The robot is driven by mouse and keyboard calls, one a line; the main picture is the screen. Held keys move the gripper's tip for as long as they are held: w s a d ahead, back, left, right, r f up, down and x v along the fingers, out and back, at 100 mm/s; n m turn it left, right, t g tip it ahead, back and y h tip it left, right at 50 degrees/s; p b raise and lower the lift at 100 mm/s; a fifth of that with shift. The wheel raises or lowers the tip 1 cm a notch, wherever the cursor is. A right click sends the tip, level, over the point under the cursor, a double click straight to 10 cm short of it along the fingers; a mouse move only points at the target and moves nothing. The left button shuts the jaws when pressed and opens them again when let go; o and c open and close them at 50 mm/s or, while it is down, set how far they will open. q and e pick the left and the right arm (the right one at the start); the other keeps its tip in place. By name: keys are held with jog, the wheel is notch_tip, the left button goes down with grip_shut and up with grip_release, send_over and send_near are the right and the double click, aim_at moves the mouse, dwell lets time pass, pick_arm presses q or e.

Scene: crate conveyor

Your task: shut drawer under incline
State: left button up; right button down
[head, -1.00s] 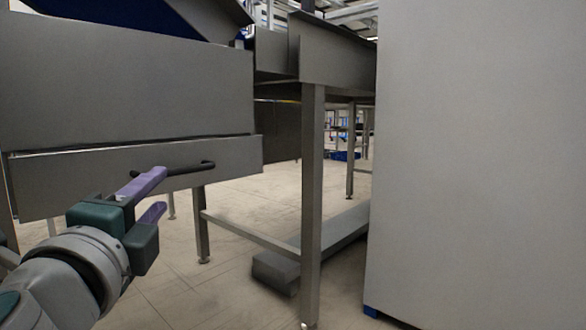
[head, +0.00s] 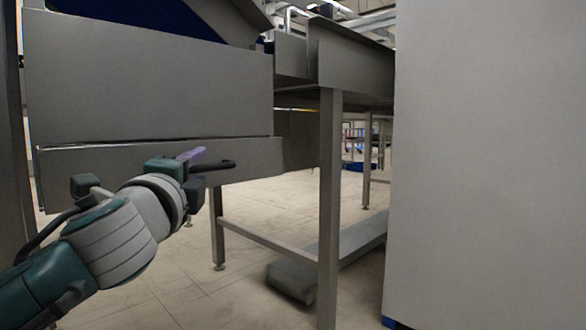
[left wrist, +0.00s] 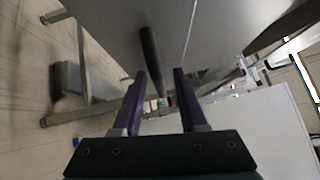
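The drawer (head: 90,170) is a grey metal front below the large grey panel of the incline, at left in the head view. Its front stands out a little from the panel above. The black bar handle (head: 225,165) is partly hidden by my left gripper. My left gripper (head: 192,155) is in front of the drawer at the handle. In the left wrist view its purple fingers (left wrist: 160,76) are apart. The handle (left wrist: 150,52) appears by the left fingertip and runs toward the gap; I cannot tell whether they touch. My right gripper is not in view.
The incline's grey side panel (head: 150,85) is above the drawer. A metal table leg (head: 329,210) and low crossbar (head: 265,240) stand right of it. A tall grey panel (head: 490,160) fills the right side. Bare floor shows between.

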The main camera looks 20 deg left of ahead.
pick_arm(q)
grip_shut()
dwell(1.2)
